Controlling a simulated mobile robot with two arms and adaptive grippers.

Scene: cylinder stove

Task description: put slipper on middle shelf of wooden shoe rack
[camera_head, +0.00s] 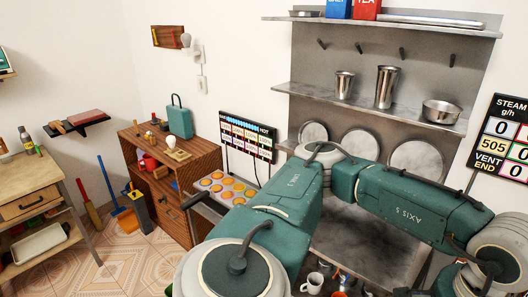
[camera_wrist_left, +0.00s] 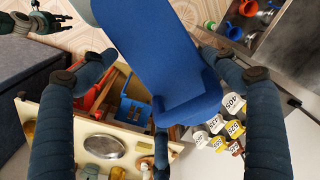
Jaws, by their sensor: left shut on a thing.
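A blue slipper (camera_wrist_left: 165,55) fills the middle of the left wrist view. My left gripper (camera_wrist_left: 160,88) has its dark jointed fingers around it, and it is shut on the slipper. The slipper's far end reaches past the top of that view. In the head view the slipper does not show. Dark fingers at the top left of the wrist view (camera_wrist_left: 20,25) may be my right gripper; their state is unclear. I cannot make out a wooden shoe rack for certain in either view.
In the head view a wooden cabinet (camera_head: 180,160) stands against the back wall, with a workbench (camera_head: 35,180) at left. Metal shelves (camera_head: 370,100) stand at right. Below the slipper is a tray (camera_wrist_left: 100,115) with red and blue items.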

